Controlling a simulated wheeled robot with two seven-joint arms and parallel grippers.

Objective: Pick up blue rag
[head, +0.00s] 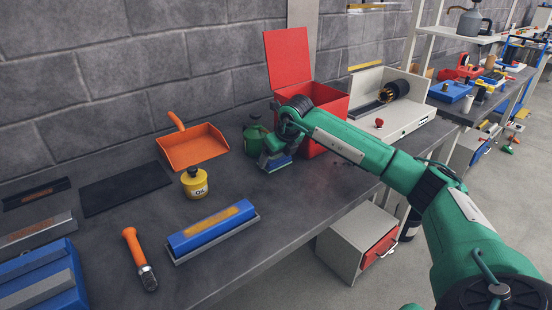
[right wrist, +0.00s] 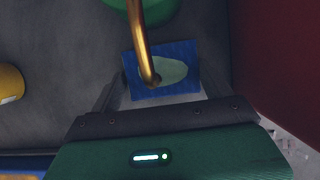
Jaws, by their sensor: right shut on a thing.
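The blue rag (right wrist: 186,52) lies on the dark worktop in the right wrist view, with a pale patch on it. My right gripper (right wrist: 162,88) has its fingers on either side of the rag's near part and is shut on it. A brass spout crosses over the rag and partly hides it. In the head view the rag (head: 281,166) shows as a small blue piece under my right gripper (head: 274,157), at worktop level beside the red box. My left gripper is in neither view.
A green oil can (head: 254,135) stands close behind the gripper, and the open red box (head: 312,147) is close on its right. A yellow pot (head: 195,184), an orange dustpan (head: 192,147) and a blue block (head: 212,229) are to the left. Bare worktop lies in front.

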